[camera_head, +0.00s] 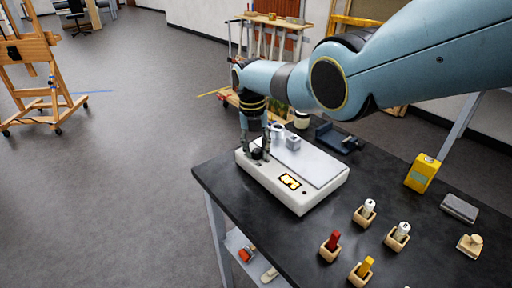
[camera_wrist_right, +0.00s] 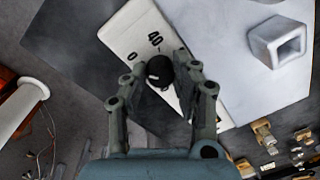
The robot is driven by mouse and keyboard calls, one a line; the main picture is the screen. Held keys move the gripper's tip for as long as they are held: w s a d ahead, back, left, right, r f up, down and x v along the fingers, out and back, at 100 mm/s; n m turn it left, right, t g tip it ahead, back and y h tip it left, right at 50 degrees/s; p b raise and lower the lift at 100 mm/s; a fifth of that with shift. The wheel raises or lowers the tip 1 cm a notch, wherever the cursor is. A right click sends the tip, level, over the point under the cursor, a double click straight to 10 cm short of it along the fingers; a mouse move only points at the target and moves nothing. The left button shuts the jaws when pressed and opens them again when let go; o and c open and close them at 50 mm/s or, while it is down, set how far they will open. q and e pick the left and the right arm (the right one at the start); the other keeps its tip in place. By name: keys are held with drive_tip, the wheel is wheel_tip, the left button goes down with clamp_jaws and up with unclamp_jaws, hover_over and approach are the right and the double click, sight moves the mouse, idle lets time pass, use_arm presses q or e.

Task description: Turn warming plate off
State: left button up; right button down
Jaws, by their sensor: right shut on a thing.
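The warming plate (camera_head: 318,198) is a white box with a flat grey top, near the left corner of the dark table. A small display (camera_head: 290,181) on its front glows yellow. Its black round knob (camera_wrist_right: 159,70) sits on the white casing, with the markings 0 and 40 beside it in the wrist view. My right gripper (camera_head: 258,150) reaches down at the plate's left end. In the wrist view its fingers (camera_wrist_right: 160,85) are shut on the knob from both sides. The knob's pointer cannot be made out. My left gripper is in neither view.
A hollow grey block (camera_head: 293,142) stands on the plate's top. Small wooden holders with white, red and yellow pieces stand to the right, near a yellow box (camera_head: 422,173). The black table (camera_head: 230,185) is bare left of the plate. An easel (camera_head: 35,75) stands far left.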

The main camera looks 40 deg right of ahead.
sight(253, 151)
idle(0.3)
drive_tip(key=c, duration=1)
unclamp_jaws()
drive_tip(key=shift+r, duration=0.1)
drive_tip(key=r, duration=1.1)
drive_tip(key=shift+w+a+r, duration=0.15)
drive_tip(key=shift+a+r, duration=0.2)
